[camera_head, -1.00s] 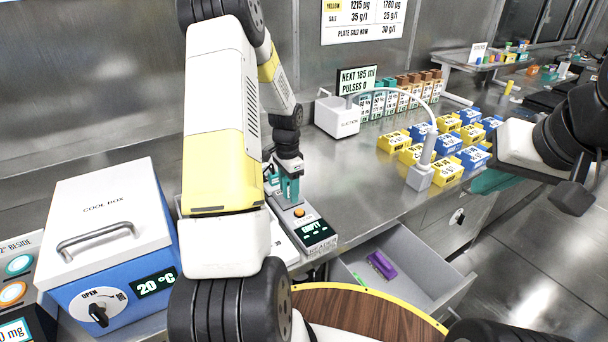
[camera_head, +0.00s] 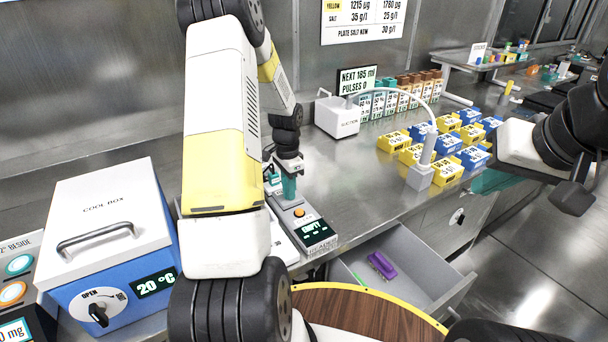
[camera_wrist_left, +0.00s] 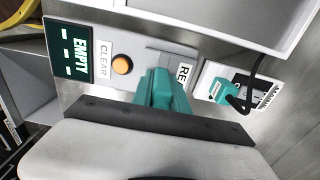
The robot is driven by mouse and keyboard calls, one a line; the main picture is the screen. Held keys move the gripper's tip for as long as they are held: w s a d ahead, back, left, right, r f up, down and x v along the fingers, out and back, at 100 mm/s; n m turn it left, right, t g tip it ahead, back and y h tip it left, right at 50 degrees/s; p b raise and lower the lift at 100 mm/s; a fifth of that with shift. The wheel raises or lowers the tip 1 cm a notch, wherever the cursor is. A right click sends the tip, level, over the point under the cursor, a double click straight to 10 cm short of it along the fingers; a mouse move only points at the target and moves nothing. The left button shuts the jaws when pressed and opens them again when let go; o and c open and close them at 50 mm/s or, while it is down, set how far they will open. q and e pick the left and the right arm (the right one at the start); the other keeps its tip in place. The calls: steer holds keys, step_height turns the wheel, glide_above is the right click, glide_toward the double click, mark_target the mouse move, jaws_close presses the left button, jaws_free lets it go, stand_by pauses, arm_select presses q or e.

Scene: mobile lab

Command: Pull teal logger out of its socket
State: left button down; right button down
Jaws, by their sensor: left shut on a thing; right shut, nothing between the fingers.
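The reader (camera_head: 305,225) is a grey unit on the bench with an orange button and a dark display reading EMPTY. It also shows in the left wrist view (camera_wrist_left: 122,65). My left gripper (camera_head: 289,186) points down at the reader's far end, its teal fingers shut on the teal logger (camera_wrist_left: 160,88). Fingers and logger blend in colour, and the socket under them is hidden. A second teal piece (camera_wrist_left: 222,90) with a black lead sits on a labelled plate beside the reader, apart from the fingers. My right gripper (camera_head: 492,181) is shut and empty at the right, over the bench edge.
A blue-and-white cool box (camera_head: 110,225) stands at left. An open drawer (camera_head: 420,265) holds a purple object (camera_head: 382,265). A white suction unit (camera_head: 337,117), its nozzle stand (camera_head: 420,176) and several yellow and blue boxes (camera_head: 448,145) stand at right. Bare bench lies between.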

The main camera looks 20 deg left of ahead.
arm_select(q)
steer(key=shift+r, duration=0.1)
stand_by(0.7)
steer(key=shift+r, duration=2.9)
